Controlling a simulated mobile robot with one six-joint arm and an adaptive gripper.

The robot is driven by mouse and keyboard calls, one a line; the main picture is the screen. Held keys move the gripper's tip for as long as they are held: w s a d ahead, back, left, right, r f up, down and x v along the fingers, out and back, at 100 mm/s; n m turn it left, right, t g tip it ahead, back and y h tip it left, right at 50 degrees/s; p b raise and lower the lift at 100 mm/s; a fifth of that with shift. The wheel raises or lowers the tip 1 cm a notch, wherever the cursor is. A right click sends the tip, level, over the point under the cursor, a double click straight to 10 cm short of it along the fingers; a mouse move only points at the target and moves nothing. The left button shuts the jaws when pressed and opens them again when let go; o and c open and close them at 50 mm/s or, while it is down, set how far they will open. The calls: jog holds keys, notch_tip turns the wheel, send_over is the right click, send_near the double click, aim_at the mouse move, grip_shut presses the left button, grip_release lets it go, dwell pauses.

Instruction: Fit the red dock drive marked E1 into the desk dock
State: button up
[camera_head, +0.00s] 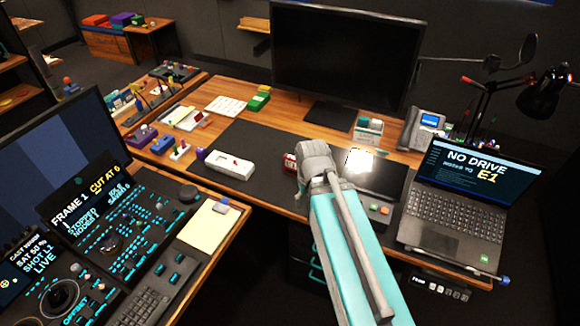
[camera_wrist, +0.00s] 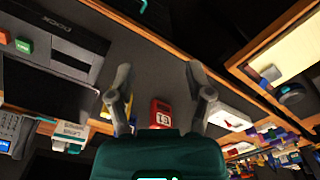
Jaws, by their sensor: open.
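The red dock drive marked E1 (camera_wrist: 160,113) shows in the wrist view, its pale label facing the camera. In the head view its red body (camera_head: 290,163) is just left of my gripper (camera_head: 312,155), partly hidden by it, over the dark desk mat. In the wrist view my gripper (camera_wrist: 159,72) is open, with a finger either side of the picture and the drive seen between them; I see no contact. The dark desk dock (camera_wrist: 50,62), lettered DOCK, lies upper left there, with green and orange buttons near it. In the head view, my arm partly hides this area.
The laptop (camera_head: 465,170) at right reads NO DRIVE and E1. A white device (camera_head: 229,164) lies left of the drive. A monitor (camera_head: 345,60), phone (camera_head: 425,128) and lamp stand at the back. The mat (camera_head: 262,145) has bare room behind the drive.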

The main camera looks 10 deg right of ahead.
jog(key=w+d+n, duration=0.1)
jog(key=w+n, duration=0.1)
jog(key=w, duration=0.4)
jog(key=r+n+p, duration=0.2)
jog(key=n, duration=0.6)
send_over(293, 158)
jog(key=shift+s+a, duration=0.1)
jog(key=shift+s, duration=0.05)
jog(key=shift+f, duration=0.2)
notch_tip(293, 158, down, 8)
jog(key=b, duration=0.8)
jog(key=shift+f+b, duration=0.15)
jog(key=shift+b, duration=0.2)
jog(key=shift+f, duration=0.15)
